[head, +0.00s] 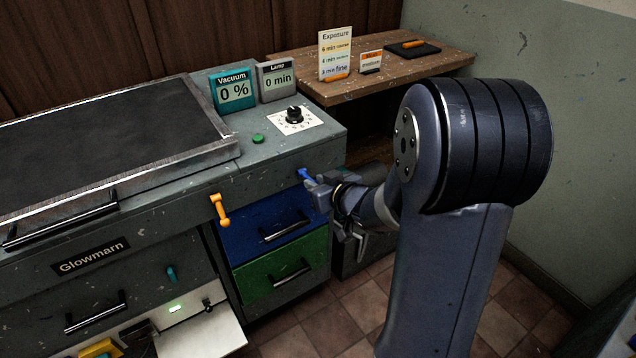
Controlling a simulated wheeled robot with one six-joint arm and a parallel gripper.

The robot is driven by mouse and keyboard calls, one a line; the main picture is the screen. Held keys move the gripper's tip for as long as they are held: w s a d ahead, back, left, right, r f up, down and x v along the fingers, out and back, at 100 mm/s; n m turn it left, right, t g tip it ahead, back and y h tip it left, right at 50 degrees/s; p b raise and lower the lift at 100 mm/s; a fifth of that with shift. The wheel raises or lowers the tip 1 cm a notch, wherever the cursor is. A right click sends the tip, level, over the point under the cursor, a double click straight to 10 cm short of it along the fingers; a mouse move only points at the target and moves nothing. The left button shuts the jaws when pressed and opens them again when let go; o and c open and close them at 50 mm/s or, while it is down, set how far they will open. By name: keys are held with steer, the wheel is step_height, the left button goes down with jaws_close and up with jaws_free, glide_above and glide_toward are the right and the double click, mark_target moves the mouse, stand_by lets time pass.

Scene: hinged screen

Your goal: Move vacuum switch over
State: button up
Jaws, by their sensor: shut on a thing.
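A blue lever (304,174) sticks out at the upper right of the cabinet front, above the blue drawer. My gripper (311,181) is at this lever and shut on it; the fingers hide part of it. An orange lever (219,209) hangs on the cabinet front to the left, apart from my gripper. A small teal lever (171,273) is lower left. The vacuum display (233,90) on the cabinet top reads 0 %. No label shows which lever is the vacuum switch.
The lamp display (277,79) reads 0 min, behind a dial (294,116) and a green button (258,139). Below are a blue drawer (262,217) and a green drawer (260,270), both shut. A wooden side table (440,61) stands behind. Tiled floor shows below.

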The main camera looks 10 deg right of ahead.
steer(key=shift+r, duration=0.15)
steer(key=shift+w+r+p, duration=0.15)
steer(key=shift+r+p, duration=0.6)
steer(key=shift+p, duration=0.1)
steer(key=shift+c, duration=0.2)
jaws_close()
steer(key=shift+w+a+r+p, duration=0.15)
steer(key=shift+w+r+p, duration=0.1)
steer(key=shift+r+p, duration=0.65)
steer(key=shift+f, duration=0.15)
